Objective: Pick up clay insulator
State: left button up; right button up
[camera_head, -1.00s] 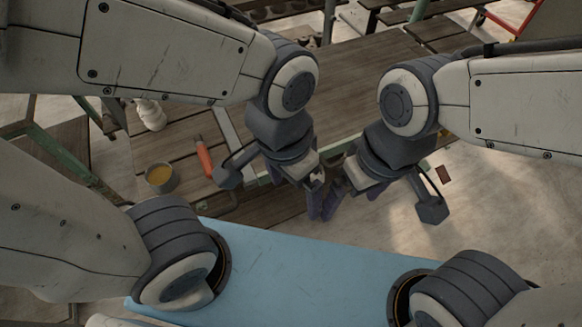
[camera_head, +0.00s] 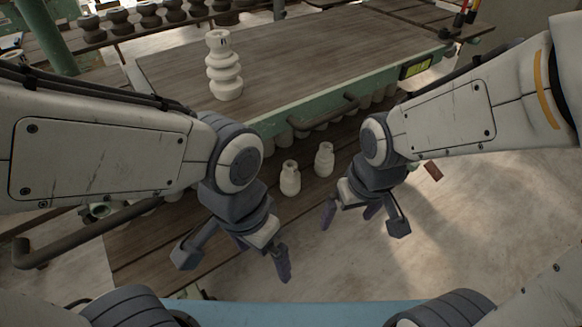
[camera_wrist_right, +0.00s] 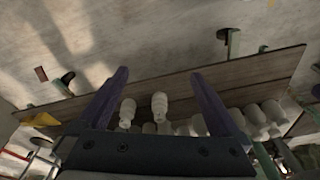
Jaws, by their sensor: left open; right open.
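A tall white ribbed clay insulator (camera_head: 224,72) stands upright on the wooden tabletop in the head view, beyond my left forearm. Two smaller white clay pieces, one at the left (camera_head: 290,178) and one at the right (camera_head: 324,160), stand on a lower plank below the table's front edge. My left gripper (camera_head: 272,262) is open and empty, nearer to me than the small pieces; one finger shows clearly. My right gripper (camera_head: 349,214) is open and empty, to their right. In the right wrist view, two white pieces (camera_wrist_right: 159,105) appear between its fingers (camera_wrist_right: 161,74), apart from them.
Several rounded pale shapes sit under that edge. Several dark ribbed pieces (camera_head: 150,14) line a rear shelf. Pale floor lies open at the right.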

aim_at(292, 173)
jog(key=w+d+f+m+t+b, duration=0.15)
jog(key=w+f+b, duration=0.35)
jog(key=f+b, duration=0.6)
jog(key=w+d+f+m+b, duration=0.1)
jog(key=w+d+f+b, duration=0.25)
jog(key=f+b, duration=0.8)
jog(key=w+a+r+t, duration=0.1)
jog(key=w+a, duration=0.4)
jog(key=w, duration=0.1)
jog(key=w+a+r+n, duration=0.1)
jog(key=w+a+r, duration=0.1)
jog(key=w+a, duration=0.3)
jog(key=w+a+r+n+t, duration=0.1)
jog(key=w+a+r, duration=0.1)
jog(key=w+a, duration=0.3)
jog(key=shift+w+a+r+t+y, duration=0.1)
jog(key=shift+w+t+y, duration=0.1)
jog(key=shift+w, duration=0.4)
jog(key=shift+w+a+r+t+y, duration=0.1)
jog(key=shift+w+t, duration=0.05)
jog(key=shift+w, duration=0.4)
jog(key=b+x, duration=0.4)
jog(key=x, duration=0.3)
jog(key=shift+r, duration=0.1)
jog(key=c, duration=1.5)
jog(key=shift+r, duration=0.15)
grip_shut()
